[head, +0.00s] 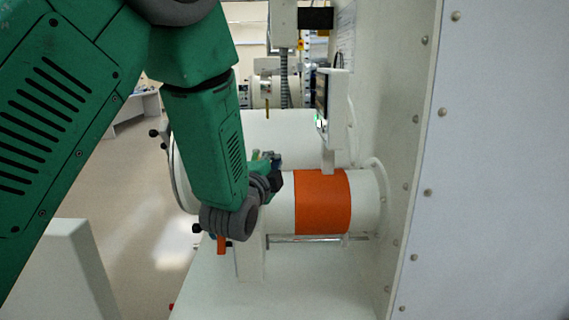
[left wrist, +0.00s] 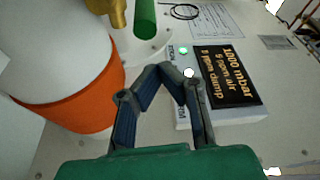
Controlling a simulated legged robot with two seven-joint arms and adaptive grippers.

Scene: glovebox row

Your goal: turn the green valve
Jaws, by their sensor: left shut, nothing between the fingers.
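A green bar-like handle (left wrist: 145,18), which looks like part of the green valve, shows at the top of the left wrist view, cut off by the frame edge. A brass fitting (left wrist: 118,12) is beside it on the left. My left gripper (left wrist: 167,70) is shut and empty. In that picture its fingertips lie below the green handle, apart from it, next to the display box. In the head view my left gripper (head: 274,172) is in front of the white cylinder, left of its orange band. I cannot make out the valve there. My right gripper is not in view.
A display box (left wrist: 222,110) with a dark screen, a green light and a white button is close right of my gripper. The orange band (head: 323,201) wraps the white cylinder (head: 366,200). A riveted white wall (head: 490,160) stands at the right. Open floor (head: 150,200) shows left.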

